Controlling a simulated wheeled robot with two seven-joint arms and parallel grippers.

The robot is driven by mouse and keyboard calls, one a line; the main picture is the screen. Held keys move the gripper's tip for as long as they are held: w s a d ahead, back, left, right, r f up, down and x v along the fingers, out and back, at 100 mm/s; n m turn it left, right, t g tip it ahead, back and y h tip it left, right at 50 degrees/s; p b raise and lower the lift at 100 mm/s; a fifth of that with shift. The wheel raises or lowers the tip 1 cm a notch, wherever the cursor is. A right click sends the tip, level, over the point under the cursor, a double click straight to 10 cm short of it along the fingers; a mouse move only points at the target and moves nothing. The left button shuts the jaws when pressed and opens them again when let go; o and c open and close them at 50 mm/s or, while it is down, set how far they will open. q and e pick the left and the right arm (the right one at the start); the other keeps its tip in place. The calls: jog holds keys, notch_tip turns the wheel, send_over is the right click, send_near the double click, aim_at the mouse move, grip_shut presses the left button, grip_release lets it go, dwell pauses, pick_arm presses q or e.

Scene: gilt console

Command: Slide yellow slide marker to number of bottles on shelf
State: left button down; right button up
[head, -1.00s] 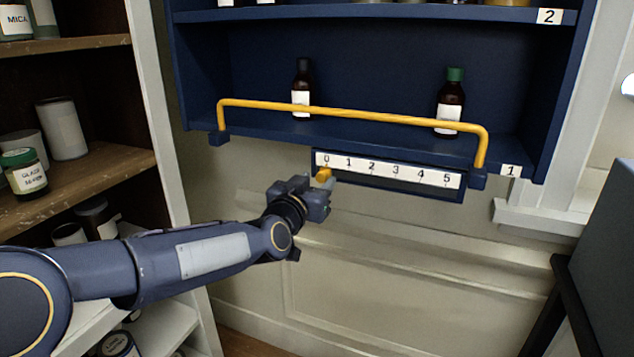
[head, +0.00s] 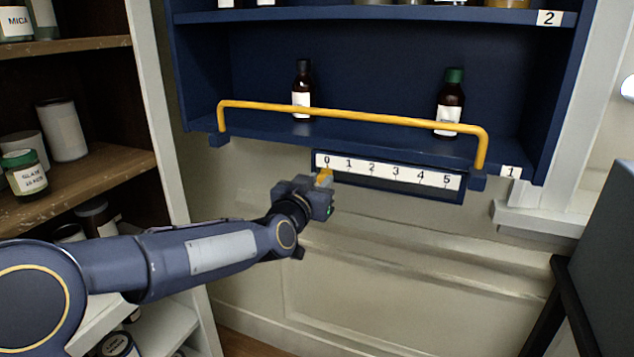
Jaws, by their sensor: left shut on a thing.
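The yellow slide marker (head: 324,177) sits at the left end of the number scale (head: 396,173), under the 0. The scale reads 0 to 5 and is fixed below the blue shelf marked 1. My left gripper (head: 323,187) is shut on the marker and partly hides it. Two brown bottles stand on shelf 1: one with a dark cap (head: 302,82) at the left, one with a green cap (head: 451,96) at the right. My right gripper is not in view.
A yellow rail (head: 352,113) runs across the front of shelf 1. Shelf 2 (head: 400,13) above holds several containers, cut off by the frame. A wooden shelf (head: 85,183) with jars stands at the left. A dark grey object (head: 605,250) is at the right.

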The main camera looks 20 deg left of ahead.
pick_arm(q)
jog(key=d+p, duration=0.2)
jog(key=d, duration=0.2)
jog(key=d+p, duration=0.2)
jog(key=d, duration=0.3)
jog(key=shift+s+d+r+p, duration=0.1)
jog(key=shift+s+r+p, duration=0.1)
jog(key=shift+p, duration=0.1)
jog(key=shift+d+f, duration=0.1)
jog(key=shift+d, duration=0.2)
jog(key=c, duration=1.2)
grip_release()
jog(key=shift+c, duration=0.2)
jog(key=s, duration=0.7)
jog(key=shift+s+a, duration=0.15)
jog(key=shift+s, duration=0.25)
